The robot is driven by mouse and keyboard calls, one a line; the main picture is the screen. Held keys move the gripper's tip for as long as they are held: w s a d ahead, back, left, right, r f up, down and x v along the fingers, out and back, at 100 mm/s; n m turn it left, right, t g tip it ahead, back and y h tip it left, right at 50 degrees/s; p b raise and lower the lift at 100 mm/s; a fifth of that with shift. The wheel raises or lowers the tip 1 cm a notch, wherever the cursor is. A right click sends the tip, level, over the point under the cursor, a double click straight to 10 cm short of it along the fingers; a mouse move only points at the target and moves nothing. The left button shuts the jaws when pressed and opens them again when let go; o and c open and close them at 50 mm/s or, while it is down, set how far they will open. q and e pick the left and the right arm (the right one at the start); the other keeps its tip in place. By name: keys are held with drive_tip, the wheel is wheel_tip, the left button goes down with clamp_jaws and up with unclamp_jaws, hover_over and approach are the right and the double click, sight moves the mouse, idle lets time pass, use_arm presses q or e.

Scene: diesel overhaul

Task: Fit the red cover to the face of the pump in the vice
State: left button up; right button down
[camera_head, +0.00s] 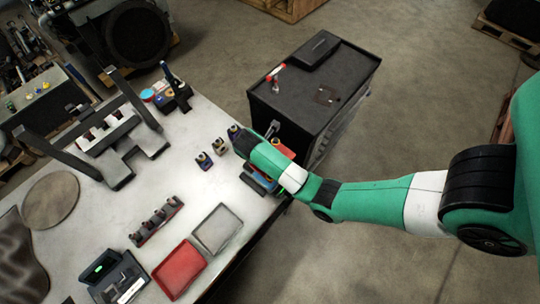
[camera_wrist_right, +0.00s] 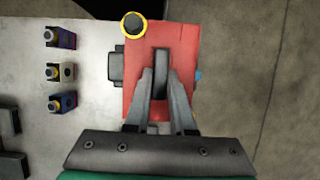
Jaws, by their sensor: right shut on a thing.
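A flat red piece (camera_wrist_right: 178,50), which looks like the red cover, fills the middle of the right wrist view. A dark upright bar (camera_wrist_right: 162,72) stands out from it. My right gripper (camera_wrist_right: 162,80) is shut on this bar, one finger on each side. In the head view the gripper is over the right edge of the bench, its fingers hidden by the arm. Red shows beside the arm (camera_head: 284,150). My left gripper is out of view.
A yellow-ringed round part (camera_wrist_right: 134,25) overlaps the red piece's upper corner. Red (camera_head: 179,269) and grey (camera_head: 217,229) trays lie at the bench front. A black cabinet (camera_head: 340,80) stands behind the arm.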

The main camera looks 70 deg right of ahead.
wheel_tip(320, 180, down, 5)
drive_tip(key=shift+f+b, duration=0.1)
drive_tip(key=shift+b, duration=0.35)
drive_tip(key=shift+f, duration=0.35)
drive_tip(key=shift+r, duration=0.1)
drive_tip(key=shift+f+b, duration=0.5)
drive_tip(key=shift+f, duration=0.5)
idle(0.6)
idle(0.5)
drive_tip(key=c, duration=0.7)
unclamp_jaws()
